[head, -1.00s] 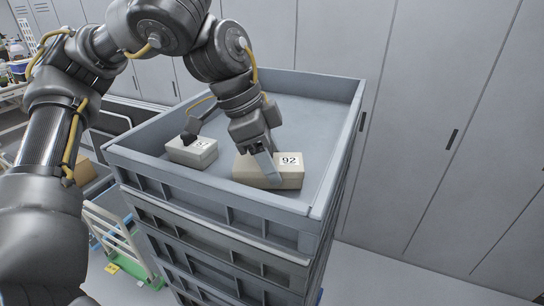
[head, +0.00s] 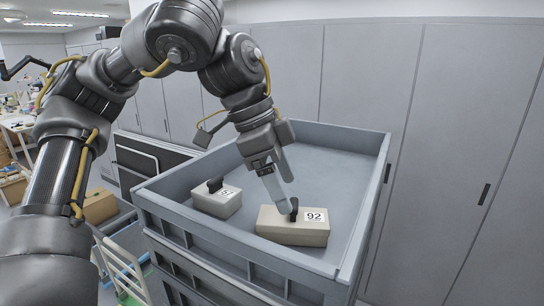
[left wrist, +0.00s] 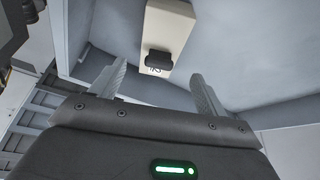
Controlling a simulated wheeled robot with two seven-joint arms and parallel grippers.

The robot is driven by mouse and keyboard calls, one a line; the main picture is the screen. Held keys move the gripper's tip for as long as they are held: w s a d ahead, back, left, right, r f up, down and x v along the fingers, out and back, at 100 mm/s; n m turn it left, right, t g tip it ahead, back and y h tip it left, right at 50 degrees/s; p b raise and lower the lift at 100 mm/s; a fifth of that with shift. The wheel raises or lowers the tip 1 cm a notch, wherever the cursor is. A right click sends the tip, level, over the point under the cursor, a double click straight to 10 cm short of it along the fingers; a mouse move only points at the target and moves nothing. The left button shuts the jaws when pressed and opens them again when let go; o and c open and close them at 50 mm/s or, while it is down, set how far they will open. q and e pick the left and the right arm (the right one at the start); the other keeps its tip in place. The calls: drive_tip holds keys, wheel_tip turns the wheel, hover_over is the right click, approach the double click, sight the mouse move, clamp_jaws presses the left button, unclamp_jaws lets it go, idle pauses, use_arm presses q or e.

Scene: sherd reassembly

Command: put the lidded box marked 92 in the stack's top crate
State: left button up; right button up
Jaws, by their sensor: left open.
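The lidded box marked 92 (head: 285,232), pale beige with a black knob, sits upright on the floor of the stack's top crate (head: 372,170), near its front wall. My left gripper (head: 280,205) is open just above and behind this box, with a finger beside the knob in the picture. In the left wrist view my open gripper (left wrist: 158,72) has a pale lidded box (left wrist: 172,22) with a black knob beyond its fingertips. Its label is mostly hidden behind the knob. My right gripper is out of view.
A smaller lidded box (head: 218,203) with a black knob, its mark seemingly 57, stands left of the box marked 92 in the same crate. The crate's back and right floor is clear. Grey lockers (head: 440,130) stand close behind. A trolley (head: 122,265) is at the lower left.

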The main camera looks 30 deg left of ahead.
use_arm(q)
drive_tip(key=v, duration=0.5)
drive_tip(key=shift+a+r, duration=0.1)
drive_tip(key=shift+r, duration=0.25)
